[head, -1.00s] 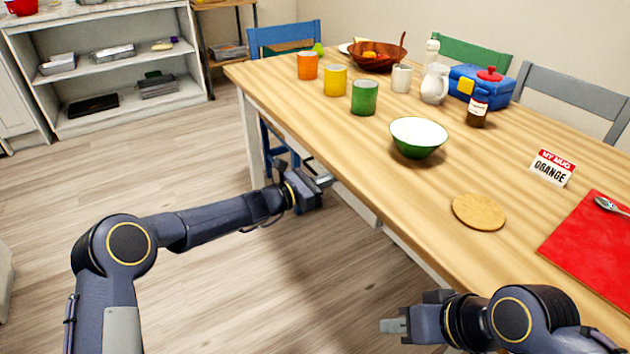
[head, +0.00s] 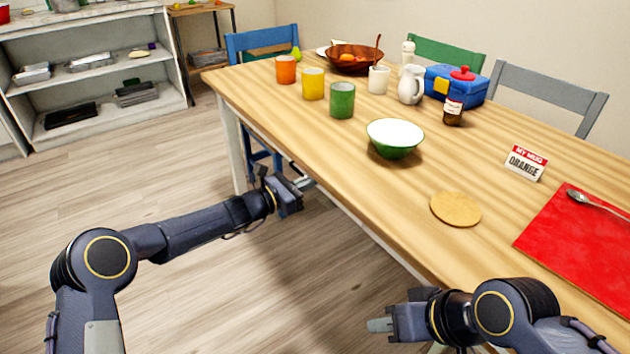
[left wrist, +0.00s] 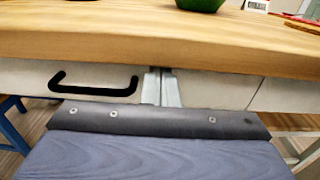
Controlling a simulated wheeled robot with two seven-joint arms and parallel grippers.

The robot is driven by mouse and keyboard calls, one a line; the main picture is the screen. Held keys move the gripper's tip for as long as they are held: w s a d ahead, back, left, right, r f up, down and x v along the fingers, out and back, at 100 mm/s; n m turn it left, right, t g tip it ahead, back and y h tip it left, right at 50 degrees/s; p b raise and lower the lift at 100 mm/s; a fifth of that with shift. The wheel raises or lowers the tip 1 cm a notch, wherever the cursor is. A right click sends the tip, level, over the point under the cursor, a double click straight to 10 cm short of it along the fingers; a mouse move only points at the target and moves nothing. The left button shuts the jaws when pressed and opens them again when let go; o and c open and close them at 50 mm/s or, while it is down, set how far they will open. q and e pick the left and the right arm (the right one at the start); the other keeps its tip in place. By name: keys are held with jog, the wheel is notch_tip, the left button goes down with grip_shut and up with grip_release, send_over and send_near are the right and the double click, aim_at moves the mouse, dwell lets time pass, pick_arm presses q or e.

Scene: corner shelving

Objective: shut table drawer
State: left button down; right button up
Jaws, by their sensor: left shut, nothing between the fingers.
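The wooden table (head: 300,131) has a white drawer front (left wrist: 75,78) with a black handle (left wrist: 95,85) under its edge in the left wrist view. The front looks roughly flush with the panel beside it; any small gap is hard to judge. My left gripper (head: 306,183) is shut and empty at the table's near side, just below the top. Its fingertips (left wrist: 162,87) are at the white front, right of the handle; I cannot tell whether they touch. My right gripper (head: 379,325) is low at the near side of the table, its finger gap unclear.
A green bowl (head: 394,139), cork mat (head: 455,209), red placemat (head: 580,248), name sign (head: 525,163) and several cups stand on the table. A blue chair (head: 262,42) is at the far end. The floor on the left is clear up to the shelf (head: 90,78).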

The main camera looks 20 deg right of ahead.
pick_arm(q)
jog(key=p+v, duration=0.2)
jog(key=v, duration=1)
jog(key=s+a+r+m+g+y, duration=0.1)
jog(key=s+a+r+m+y, duration=0.2)
jog(key=s+a+r+m, duration=0.35)
jog(key=s+a+r+m+g+y, duration=0.25)
jog(key=s+a+m, duration=0.45)
jog(key=s, duration=0.4)
jog(key=s+a+f+m+t+y, duration=0.2)
jog(key=s+a+f+m+y, duration=0.15)
jog(key=s+a, duration=0.55)
jog(key=s+a+f+m+t+y, duration=0.2)
jog(key=s+a+m+y, duration=0.15)
jog(key=s+a, duration=0.55)
notch_tip(320, 180, up, 26)
jog(key=s+d+p, duration=0.1)
jog(key=d+p, duration=0.1)
jog(key=p, duration=2.2)
jog(key=shift+s+d+f+n+y+p, duration=0.2)
jog(key=shift+s+n+y+p, duration=0.15)
jog(key=shift+s+y+p, duration=0.1)
